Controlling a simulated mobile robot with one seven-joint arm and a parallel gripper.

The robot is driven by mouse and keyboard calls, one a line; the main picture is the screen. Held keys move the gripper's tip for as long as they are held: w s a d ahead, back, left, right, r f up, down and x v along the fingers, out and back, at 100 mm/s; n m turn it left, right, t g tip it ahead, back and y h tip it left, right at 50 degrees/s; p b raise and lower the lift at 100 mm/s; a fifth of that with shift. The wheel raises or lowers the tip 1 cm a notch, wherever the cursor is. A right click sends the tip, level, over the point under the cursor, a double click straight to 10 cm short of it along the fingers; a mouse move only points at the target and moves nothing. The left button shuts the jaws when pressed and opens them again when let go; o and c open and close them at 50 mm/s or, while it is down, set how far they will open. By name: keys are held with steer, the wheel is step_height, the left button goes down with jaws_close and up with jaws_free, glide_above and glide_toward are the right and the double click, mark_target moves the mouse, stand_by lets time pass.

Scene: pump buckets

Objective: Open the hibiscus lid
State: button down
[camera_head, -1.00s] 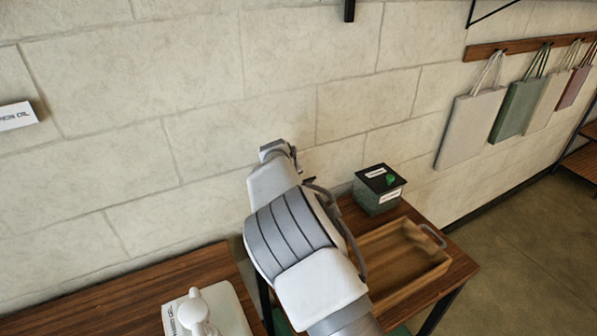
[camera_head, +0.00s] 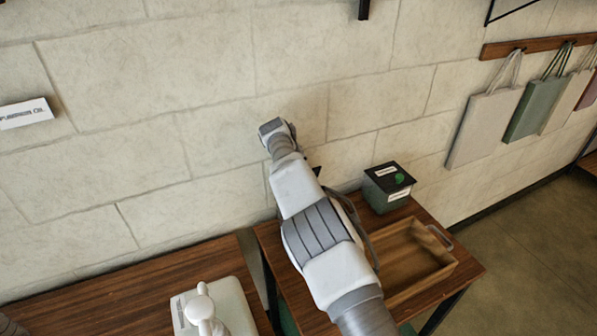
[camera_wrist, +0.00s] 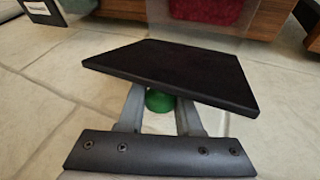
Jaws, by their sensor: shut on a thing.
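In the wrist view my gripper (camera_wrist: 160,106) is shut on the green knob (camera_wrist: 160,99) of a flat black lid (camera_wrist: 170,72). The lid is tilted and clear of any container in that view. An open container with red contents (camera_wrist: 200,9), likely the hibiscus, shows at the top edge, apart from the lid. Its label is not readable. In the head view my arm hides the gripper and most of this area.
A green box (camera_head: 380,196) with a black lid and green knob stands on the wooden table, beside a wooden tray (camera_head: 437,267). A white object (camera_head: 205,308) sits on the left table. The stone wall is close behind my arm.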

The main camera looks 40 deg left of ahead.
steer(key=shift+f, duration=0.1)
stand_by(0.4)
steer(key=c, duration=0.6)
jaws_free()
steer(key=shift+w, duration=0.1)
steer(key=b+v, duration=0.1)
steer(key=v, duration=1.6)
steer(key=shift+a+r, duration=0.15)
steer(key=shift+r, duration=0.1)
